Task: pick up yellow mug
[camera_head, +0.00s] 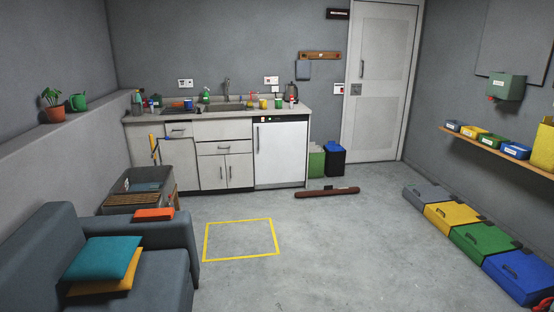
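A small yellow mug-like object (263,104) stands on the kitchen counter (215,117), to the right of the sink (230,106). It is far off and small, so I cannot make out a handle. A green mug-like object (278,103) stands just to its right. Neither of my grippers shows in this view.
A dark kettle (291,90) and small items stand on the counter. A brown draught roll (327,192) lies on the floor before the bins (335,161). A sofa (160,245) and crate (150,180) are left; coloured boxes (480,240) line the right wall. The middle floor is clear.

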